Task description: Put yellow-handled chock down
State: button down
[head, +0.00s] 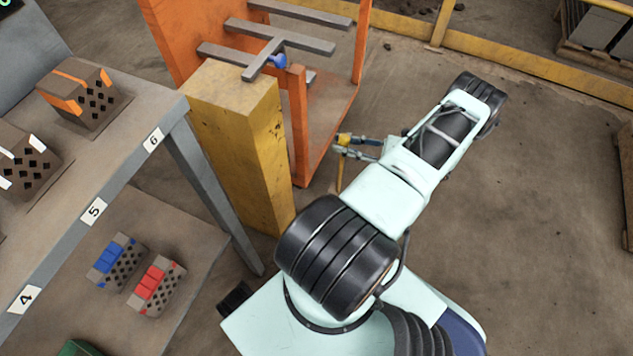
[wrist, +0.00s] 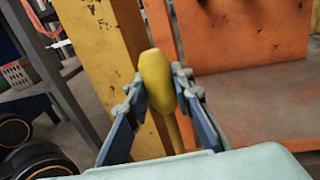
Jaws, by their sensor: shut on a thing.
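The yellow-handled chock shows its yellow handle (head: 342,140) in the head view, in front of my arm's end. A thin yellow rod runs down from it. In the wrist view the rounded yellow handle (wrist: 156,82) stands nearly upright between the two blue-grey fingers of my gripper (wrist: 157,90). My gripper (head: 350,146) is shut on the handle in the head view, beside the orange rack. The lower end of the chock is hidden in both views.
A yellow post (head: 235,140) and an orange rack (head: 300,125) with grey bars and a blue knob (head: 278,61) stand close left. Shelving (head: 120,145) with numbered labels holds hollow bricks (head: 85,97). Open concrete floor (head: 540,190) lies right; a yellow rail (head: 530,65) runs behind.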

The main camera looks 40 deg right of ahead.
jog(key=w+a+f+b, duration=0.3)
jog(key=a+f+b, duration=0.1)
jog(key=a+f, duration=0.8)
jog(key=shift+w+a, duration=0.15)
jog(key=shift+a, duration=0.1)
jog(key=shift+f, duration=0.2)
jog(key=c, duration=1.7)
grip_release()
jog(key=shift+f, duration=0.15)
jog(key=v, duration=1.2)
jog(key=shift+p, duration=0.4)
